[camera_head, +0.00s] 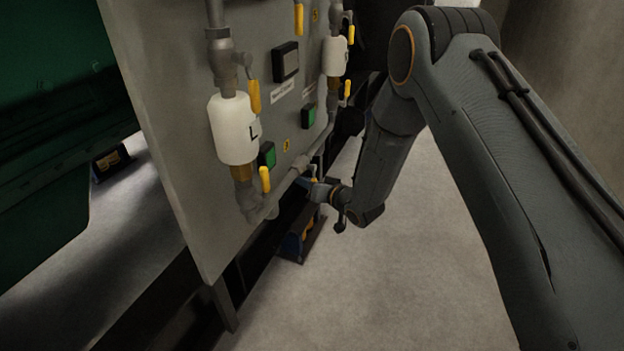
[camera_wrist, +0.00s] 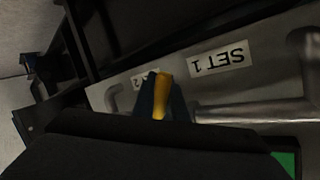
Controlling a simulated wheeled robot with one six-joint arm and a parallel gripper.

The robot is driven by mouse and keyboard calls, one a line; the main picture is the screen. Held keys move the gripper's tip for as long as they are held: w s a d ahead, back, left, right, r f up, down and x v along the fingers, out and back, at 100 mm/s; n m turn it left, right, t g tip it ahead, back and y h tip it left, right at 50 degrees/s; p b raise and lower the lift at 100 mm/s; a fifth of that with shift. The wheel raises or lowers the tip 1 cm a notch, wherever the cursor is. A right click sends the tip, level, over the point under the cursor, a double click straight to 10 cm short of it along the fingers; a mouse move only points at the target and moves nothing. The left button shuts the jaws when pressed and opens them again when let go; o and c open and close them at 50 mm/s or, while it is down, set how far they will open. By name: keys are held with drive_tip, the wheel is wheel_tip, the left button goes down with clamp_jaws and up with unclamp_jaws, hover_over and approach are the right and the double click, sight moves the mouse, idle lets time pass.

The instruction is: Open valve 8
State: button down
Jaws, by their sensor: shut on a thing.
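My gripper (camera_head: 306,184) is at the lower edge of the grey panel (camera_head: 165,120) in the head view, beside the low pipe. In the wrist view my gripper (camera_wrist: 161,98) has its blue fingers shut on a yellow valve handle (camera_wrist: 160,104). The handle stands roughly upright in that picture, and the valve body is hidden behind the fingers. A grey pipe (camera_wrist: 255,110) runs right from there. I cannot read a number 8 on this valve. A "SET 1" label (camera_wrist: 218,59) appears upside down, and a second label (camera_wrist: 140,78) is partly hidden.
Two white canisters, the nearer (camera_head: 234,128) and the farther (camera_head: 334,57), hang on the panel's pipes. Other yellow handles include one nearby (camera_head: 265,179). A blue block-like item (camera_head: 298,240) is below the panel. The floor (camera_head: 400,260) right of it is clear.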

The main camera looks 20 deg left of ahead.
idle(0.4)
drive_tip(key=c, duration=1.8)
unclamp_jaws()
drive_tip(key=shift+o, duration=0.2)
drive_tip(key=v, duration=0.8)
drive_tip(key=shift+p, duration=0.35)
drive_tip(key=shift+c, duration=0.3)
